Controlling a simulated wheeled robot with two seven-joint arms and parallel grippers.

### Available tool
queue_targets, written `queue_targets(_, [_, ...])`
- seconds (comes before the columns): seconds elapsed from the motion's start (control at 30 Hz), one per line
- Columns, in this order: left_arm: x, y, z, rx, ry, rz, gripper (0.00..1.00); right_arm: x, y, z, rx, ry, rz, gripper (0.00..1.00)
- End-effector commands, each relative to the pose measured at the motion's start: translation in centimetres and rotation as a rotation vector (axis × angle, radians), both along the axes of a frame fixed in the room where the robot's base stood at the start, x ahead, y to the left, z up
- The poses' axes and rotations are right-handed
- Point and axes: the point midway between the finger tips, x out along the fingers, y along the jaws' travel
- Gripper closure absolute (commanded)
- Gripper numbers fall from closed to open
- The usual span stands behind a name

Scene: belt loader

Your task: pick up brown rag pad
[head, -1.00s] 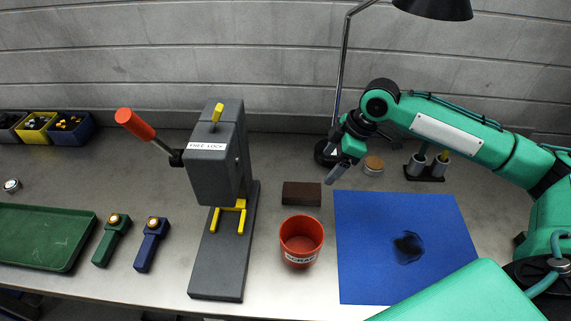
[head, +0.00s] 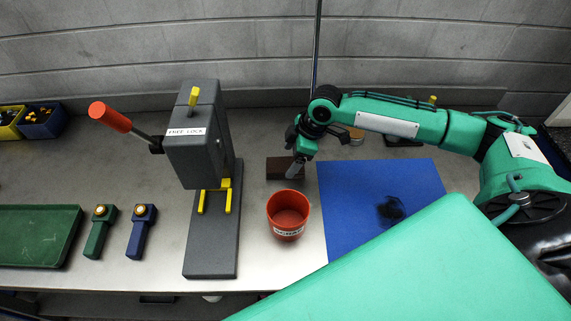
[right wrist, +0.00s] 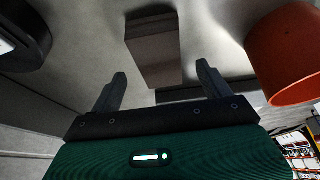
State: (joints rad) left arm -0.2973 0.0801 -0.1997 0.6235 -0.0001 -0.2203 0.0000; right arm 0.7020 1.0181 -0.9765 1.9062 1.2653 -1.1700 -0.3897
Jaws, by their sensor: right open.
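The brown rag pad (head: 284,167) is a dark brown block lying on the steel bench, behind the red cup. My right gripper (head: 297,168) is at the pad's right end in the head view and hides part of it. In the right wrist view the pad (right wrist: 153,50) lies ahead of the two spread fingers of my right gripper (right wrist: 162,90). The fingers are open, with nothing between them, and the pad is beyond their tips. My left gripper is not in view.
A red cup (head: 288,214) stands just in front of the pad; it shows at the right in the wrist view (right wrist: 288,55). A grey press (head: 196,140) with a red-knobbed lever stands to the left. A blue mat (head: 350,205) with a dark smudge lies to the right.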

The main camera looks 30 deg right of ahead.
Motion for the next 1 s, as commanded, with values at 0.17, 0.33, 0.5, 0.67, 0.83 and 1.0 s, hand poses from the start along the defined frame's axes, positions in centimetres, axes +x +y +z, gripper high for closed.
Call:
queue_targets(0.17, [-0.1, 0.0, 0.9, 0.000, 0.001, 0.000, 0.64, 0.3, 0.8, -1.9, 0.000, 0.000, 0.000, 0.20])
queue_targets(0.33, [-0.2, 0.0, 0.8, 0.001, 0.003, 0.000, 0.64, 0.4, 0.9, -2.4, 0.000, -0.001, 0.000, 0.20])
queue_targets(0.5, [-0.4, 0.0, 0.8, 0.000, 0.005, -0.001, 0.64, 0.4, 0.9, -2.4, -0.001, -0.001, 0.001, 0.32])
queue_targets(0.67, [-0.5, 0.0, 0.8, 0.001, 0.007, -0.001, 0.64, 0.4, 0.9, -2.4, -0.001, -0.001, 0.001, 0.63])
queue_targets(0.83, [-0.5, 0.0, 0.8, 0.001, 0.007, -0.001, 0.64, 0.4, 0.9, -2.4, -0.001, -0.001, 0.001, 0.69])
queue_targets(1.0, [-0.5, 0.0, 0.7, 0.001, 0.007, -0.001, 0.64, 0.4, 0.9, -2.2, -0.001, -0.002, 0.000, 0.69])
